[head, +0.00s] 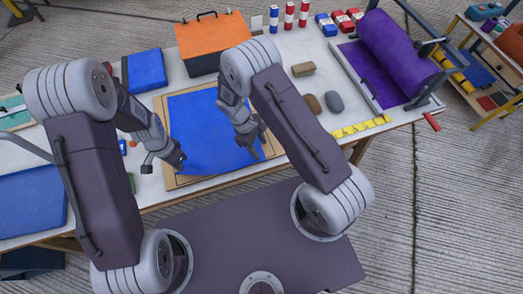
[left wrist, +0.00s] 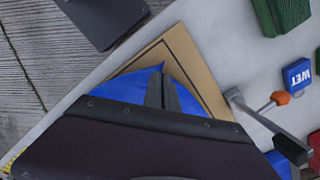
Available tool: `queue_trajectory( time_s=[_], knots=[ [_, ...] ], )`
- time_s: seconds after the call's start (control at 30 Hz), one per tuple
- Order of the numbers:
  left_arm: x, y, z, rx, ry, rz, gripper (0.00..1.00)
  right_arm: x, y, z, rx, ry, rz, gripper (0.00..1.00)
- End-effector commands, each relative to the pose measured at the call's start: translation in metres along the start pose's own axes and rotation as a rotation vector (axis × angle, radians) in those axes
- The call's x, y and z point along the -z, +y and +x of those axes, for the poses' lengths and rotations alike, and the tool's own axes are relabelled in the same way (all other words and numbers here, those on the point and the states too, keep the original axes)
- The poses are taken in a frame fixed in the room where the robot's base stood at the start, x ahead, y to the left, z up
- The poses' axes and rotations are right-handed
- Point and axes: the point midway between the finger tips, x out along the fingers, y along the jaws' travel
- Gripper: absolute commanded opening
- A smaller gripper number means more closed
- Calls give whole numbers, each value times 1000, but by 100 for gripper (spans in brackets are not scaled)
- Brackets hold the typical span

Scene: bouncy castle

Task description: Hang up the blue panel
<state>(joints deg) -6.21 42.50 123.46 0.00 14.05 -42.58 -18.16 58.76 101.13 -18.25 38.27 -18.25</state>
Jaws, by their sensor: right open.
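The blue panel (head: 203,128) lies spread on a tan board (head: 162,108) in the middle of the work table. My left gripper (head: 178,162) is at the panel's near left corner. In the left wrist view the dark fingers (left wrist: 160,88) are close together, and the blue panel (left wrist: 122,88) rises to a peak at their tips, so they look shut on its corner. The tan board (left wrist: 188,62) shows beyond. My right gripper (head: 255,145) is open over the panel's right side; the arm hides part of the panel there.
An orange case (head: 212,38) stands behind the board. A purple roll (head: 395,48) on a stand is at the right. A yellow ruler (head: 360,128) and stones (head: 333,101) lie between. A folded blue cloth (head: 146,69) is at the back left, another blue sheet (head: 30,203) at far left.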

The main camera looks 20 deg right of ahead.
Motion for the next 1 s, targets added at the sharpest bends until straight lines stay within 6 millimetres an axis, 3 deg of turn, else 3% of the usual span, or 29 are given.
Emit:
queue_trajectory(
  time_s=[0.07,0.4,0.73,1.0],
  knots=[
    [0,0,0,0,0,0,0,0,0,1,0,-1,0,47],
    [0,0,0,0,0,0,0,0,0,1,0,0,0,0],
    [0,0,0,0,0,0,0,0,0,0,0,-1,0,0],
    [0,0,0,0,0,0,0,-14,0,-39,0,0,1,0]
  ],
)
